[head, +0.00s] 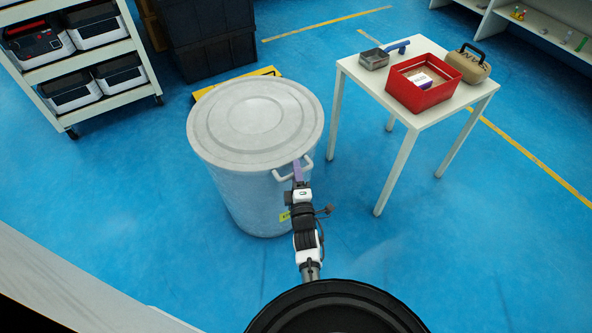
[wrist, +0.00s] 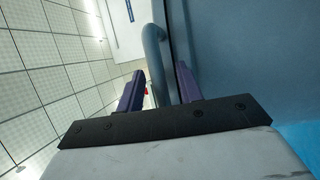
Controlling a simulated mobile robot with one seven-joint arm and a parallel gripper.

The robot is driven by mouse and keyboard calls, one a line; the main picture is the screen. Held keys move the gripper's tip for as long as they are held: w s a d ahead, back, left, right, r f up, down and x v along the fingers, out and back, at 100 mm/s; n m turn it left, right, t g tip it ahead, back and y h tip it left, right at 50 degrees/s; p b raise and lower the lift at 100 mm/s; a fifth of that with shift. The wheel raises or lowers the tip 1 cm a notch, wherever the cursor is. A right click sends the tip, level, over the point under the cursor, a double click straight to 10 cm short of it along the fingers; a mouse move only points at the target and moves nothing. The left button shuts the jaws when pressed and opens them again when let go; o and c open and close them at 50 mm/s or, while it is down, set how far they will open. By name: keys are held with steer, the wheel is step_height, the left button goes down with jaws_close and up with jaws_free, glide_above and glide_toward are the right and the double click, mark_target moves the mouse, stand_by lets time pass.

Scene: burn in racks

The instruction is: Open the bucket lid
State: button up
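A large grey round bucket (head: 248,195) stands on the blue floor. Its flat grey lid (head: 250,115) sits level on top and looks closed. A light side handle (head: 307,162) juts out just below the rim, facing my arm. My gripper (head: 297,168) is at this handle, with its purple fingers pointing toward the rim. In the wrist view, the handle bar (wrist: 154,50) runs between the two purple fingers of my gripper (wrist: 160,82). The fingers are apart, with a visible gap on the left side of the bar. The bucket wall (wrist: 235,60) fills the right side there.
A white shelf rack (head: 95,50) and dark crates (head: 210,45) are behind. Floor right of my arm is clear.

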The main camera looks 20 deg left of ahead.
jaws_close()
